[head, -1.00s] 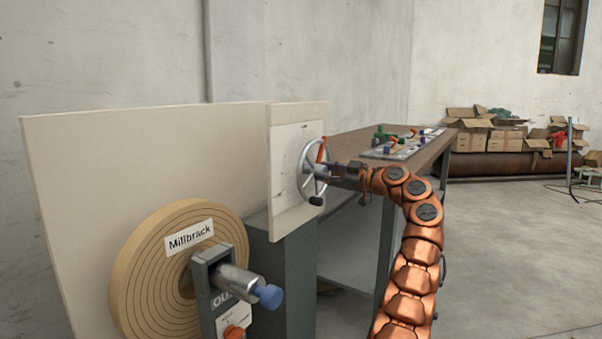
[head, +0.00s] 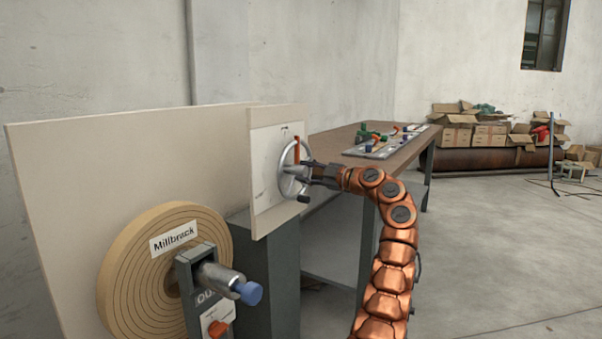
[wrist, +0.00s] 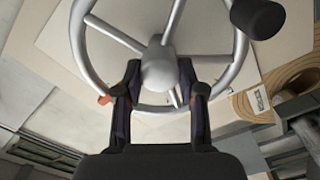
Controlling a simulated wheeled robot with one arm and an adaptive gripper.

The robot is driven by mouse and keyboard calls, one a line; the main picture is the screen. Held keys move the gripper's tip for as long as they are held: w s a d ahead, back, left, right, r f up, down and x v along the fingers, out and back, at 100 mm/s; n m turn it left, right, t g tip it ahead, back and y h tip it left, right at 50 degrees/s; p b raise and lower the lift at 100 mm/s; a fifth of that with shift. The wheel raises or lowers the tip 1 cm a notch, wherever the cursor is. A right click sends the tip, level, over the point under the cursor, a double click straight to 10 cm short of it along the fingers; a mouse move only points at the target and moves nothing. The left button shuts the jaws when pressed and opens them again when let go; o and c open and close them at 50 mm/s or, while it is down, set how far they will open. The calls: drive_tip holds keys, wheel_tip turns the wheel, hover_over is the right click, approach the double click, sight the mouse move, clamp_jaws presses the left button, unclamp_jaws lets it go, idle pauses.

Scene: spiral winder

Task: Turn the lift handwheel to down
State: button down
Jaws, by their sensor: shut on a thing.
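The lift handwheel (head: 281,181) is a grey spoked wheel on a pale panel. A black knob (head: 304,199) sits low on its rim, and an orange pointer (head: 297,150) stands near upright at its top. In the wrist view the wheel's hub (wrist: 160,72) and spokes face me, with the knob at upper right. My gripper (head: 314,173) reaches the wheel from the right. In the wrist view my gripper (wrist: 160,66) has its fingers through the wheel, one on each side of the hub, and is shut on it. The markings behind the wheel are too small to read.
A tan spool (head: 120,270) labelled Millbrack and a bracket with a blue-ended roller (head: 222,277) stand at front left. A workbench (head: 330,143) with a panel of coloured controls (head: 385,148) is behind. Boxes (head: 480,135) lie far right; the right floor is open.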

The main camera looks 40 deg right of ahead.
drive_tip(key=shift+f, duration=0.1)
drive_tip(key=c, duration=0.7)
unclamp_jaws()
drive_tip(key=v, duration=1.2)
drive_tip(key=shift+a, duration=0.15)
